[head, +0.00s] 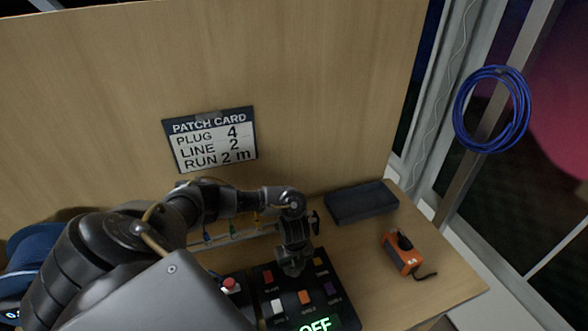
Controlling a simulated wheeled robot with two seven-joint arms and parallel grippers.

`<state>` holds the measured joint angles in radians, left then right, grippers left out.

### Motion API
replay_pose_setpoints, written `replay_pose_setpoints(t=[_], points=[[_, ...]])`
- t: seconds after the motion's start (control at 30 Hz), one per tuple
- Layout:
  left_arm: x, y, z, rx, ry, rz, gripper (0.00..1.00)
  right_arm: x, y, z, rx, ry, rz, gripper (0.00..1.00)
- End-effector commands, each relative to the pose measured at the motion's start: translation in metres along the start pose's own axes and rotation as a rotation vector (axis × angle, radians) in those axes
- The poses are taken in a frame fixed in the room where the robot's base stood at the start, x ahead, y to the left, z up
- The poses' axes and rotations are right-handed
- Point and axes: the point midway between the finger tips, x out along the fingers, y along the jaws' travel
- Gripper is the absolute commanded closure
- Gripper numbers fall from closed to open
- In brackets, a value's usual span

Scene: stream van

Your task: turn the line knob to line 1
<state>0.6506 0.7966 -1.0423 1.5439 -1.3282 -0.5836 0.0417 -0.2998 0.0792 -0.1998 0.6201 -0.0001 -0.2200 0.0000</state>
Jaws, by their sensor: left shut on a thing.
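My left gripper (291,268) points down onto the black control panel (262,299) on the bench. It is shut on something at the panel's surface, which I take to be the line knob. The gripper covers the knob, so I cannot read its setting. The panel carries red, white, orange and purple switches and a lit green OFF display (316,325). A patch card (211,140) on the wooden wall reads plug 4, line 2, run 2 m. My right gripper is not in view.
A dark shallow tray (361,203) lies at the back right. An orange device (401,252) with a short black cord stands on the right. A red button (230,285) is left of the panel switches. A blue cable coil (492,109) hangs at the right.

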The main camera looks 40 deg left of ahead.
Motion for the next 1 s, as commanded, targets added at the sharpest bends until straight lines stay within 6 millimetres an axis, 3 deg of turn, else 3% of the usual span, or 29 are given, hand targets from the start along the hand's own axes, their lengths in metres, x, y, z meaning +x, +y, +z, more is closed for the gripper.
replay_pose_setpoints(t=[0.1,0.13,0.3,0.67,1.0], points=[[-0.001,-0.001,0.001,-0.002,-0.002,-0.003,0.86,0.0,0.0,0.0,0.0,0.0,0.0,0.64],[-0.001,-0.001,0.001,-0.001,-0.002,-0.003,0.62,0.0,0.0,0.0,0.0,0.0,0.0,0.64],[-0.001,-0.001,0.001,0.0,-0.001,-0.002,0.42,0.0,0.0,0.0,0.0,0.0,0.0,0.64],[-0.007,-0.001,0.0,0.004,0.0,-0.003,0.42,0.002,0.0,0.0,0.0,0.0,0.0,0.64],[-0.069,-0.003,0.002,0.005,-0.005,-0.007,0.42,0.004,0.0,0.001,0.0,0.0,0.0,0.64]])
